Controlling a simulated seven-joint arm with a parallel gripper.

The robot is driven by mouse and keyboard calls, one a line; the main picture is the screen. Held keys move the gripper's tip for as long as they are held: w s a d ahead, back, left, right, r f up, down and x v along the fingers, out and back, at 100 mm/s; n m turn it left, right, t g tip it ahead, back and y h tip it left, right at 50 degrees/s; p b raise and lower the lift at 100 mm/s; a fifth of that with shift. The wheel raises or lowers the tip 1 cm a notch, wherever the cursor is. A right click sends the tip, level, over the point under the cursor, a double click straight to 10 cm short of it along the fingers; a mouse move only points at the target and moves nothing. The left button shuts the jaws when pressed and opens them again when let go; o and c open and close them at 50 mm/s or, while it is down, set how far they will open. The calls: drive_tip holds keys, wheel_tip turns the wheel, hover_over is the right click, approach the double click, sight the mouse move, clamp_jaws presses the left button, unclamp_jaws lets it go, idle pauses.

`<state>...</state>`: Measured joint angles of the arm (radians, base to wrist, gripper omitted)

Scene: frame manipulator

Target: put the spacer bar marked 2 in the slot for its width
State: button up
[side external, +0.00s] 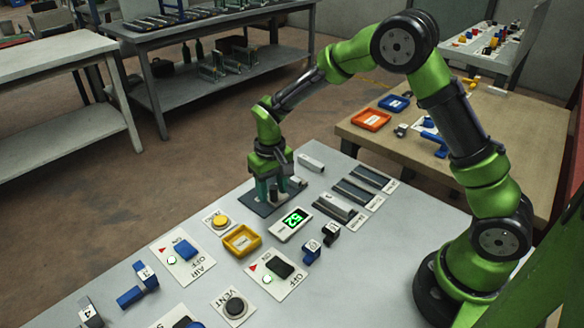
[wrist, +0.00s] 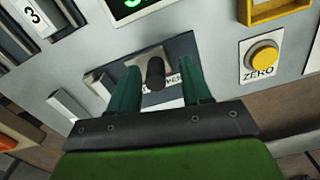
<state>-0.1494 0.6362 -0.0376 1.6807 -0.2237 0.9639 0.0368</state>
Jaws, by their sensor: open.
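My gripper (side external: 273,196) is low over a dark plate (side external: 254,206) on the grey table. In the wrist view its two teal fingers (wrist: 160,80) are apart, with a dark upright knob (wrist: 155,72) between them; contact is unclear. A silver block (wrist: 99,81) sits on the plate beside the left finger, partly hidden by it. A loose silver bar (wrist: 68,106) lies on the table beside the plate; it also shows in the side view (side external: 311,162). No 2 is legible on either. Dark slots (side external: 356,192) lie to the right, with a grey bar (side external: 334,207) at the nearest one.
A green-lit display (side external: 294,220) stands by the plate. A yellow tray (side external: 241,240), a yellow ZERO button (wrist: 264,56), switches (side external: 280,266) and blue and black blocks (side external: 311,252) spread across the front. A wooden table (side external: 415,147) adjoins at the right.

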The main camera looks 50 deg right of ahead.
sight(271, 185)
wheel_tip(271, 185, up, 17)
drive_tip(key=shift+f, duration=0.2)
idle(0.3)
drive_tip(key=s+d+r+m+t+y, duration=0.1)
drive_tip(key=s+r+t, duration=0.1)
drive_tip(key=s, duration=0.8)
drive_tip(key=s+d+r+t+y, duration=0.1)
drive_tip(key=s+r+t, duration=0.2)
drive_tip(key=s, duration=0.8)
drive_tip(key=shift+s+m+t, duration=0.2)
drive_tip(key=shift+m+t, duration=0.2)
drive_tip(key=shift+t, duration=0.7)
drive_tip(key=shift+d, duration=0.1)
drive_tip(key=shift+c, duration=0.2)
